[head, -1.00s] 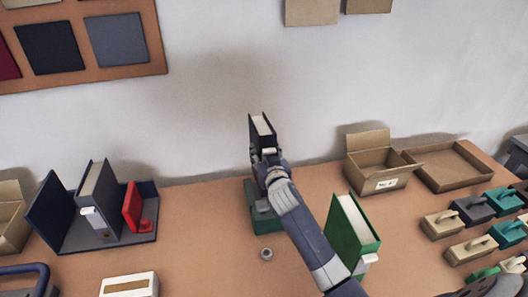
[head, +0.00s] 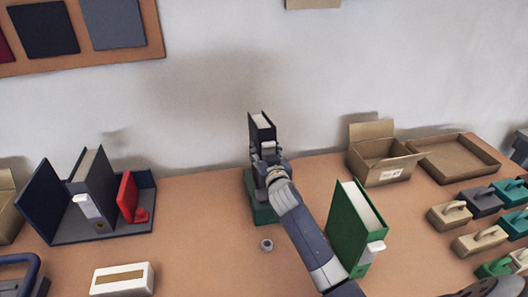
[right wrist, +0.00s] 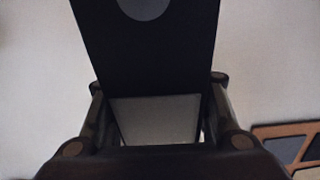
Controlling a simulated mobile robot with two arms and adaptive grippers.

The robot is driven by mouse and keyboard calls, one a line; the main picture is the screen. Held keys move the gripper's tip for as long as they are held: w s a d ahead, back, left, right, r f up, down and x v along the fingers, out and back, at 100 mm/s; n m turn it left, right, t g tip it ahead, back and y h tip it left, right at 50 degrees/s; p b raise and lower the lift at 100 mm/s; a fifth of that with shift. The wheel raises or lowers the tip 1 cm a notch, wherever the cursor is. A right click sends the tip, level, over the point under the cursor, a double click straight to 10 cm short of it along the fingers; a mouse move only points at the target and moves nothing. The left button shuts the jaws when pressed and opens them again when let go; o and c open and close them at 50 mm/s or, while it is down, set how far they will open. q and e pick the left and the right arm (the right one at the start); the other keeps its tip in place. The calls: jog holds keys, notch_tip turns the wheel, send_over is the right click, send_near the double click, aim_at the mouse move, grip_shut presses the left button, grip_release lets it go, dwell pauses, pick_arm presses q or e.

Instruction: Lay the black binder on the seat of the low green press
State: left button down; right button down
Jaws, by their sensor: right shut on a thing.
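The black binder (head: 262,128) is upright in the head view, its white page block showing at the top. My right gripper (head: 268,158) is shut on it. In the right wrist view the binder's dark cover (right wrist: 145,50) fills the middle between the fingers of the right gripper (right wrist: 158,115). The low green press (head: 263,212) stands on the table below and behind my right gripper and arm, which hide much of it. The binder shows above the press; whether they touch is hidden. My left gripper is not in view.
A green binder (head: 350,222) stands just right of my right arm. A small grey ring (head: 266,245) lies in front of the press. At left is a navy stand (head: 45,205) with a grey binder and a red piece. Open boxes (head: 385,165) and several handled blocks are at right.

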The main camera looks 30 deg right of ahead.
jog(key=shift+s+a+f, duration=0.1)
jog(key=shift+s+f, duration=0.05)
jog(key=shift+f, duration=0.55)
jog(key=shift+s+a+f, duration=0.1)
jog(key=shift+f, duration=0.6)
jog(key=c, duration=1)
grip_release()
jog(key=shift+o, duration=0.9)
jog(key=shift+w+d+r, duration=0.1)
jog(key=shift+d+r, duration=0.05)
jog(key=v, duration=1.2)
jog(key=shift+r, duration=0.25)
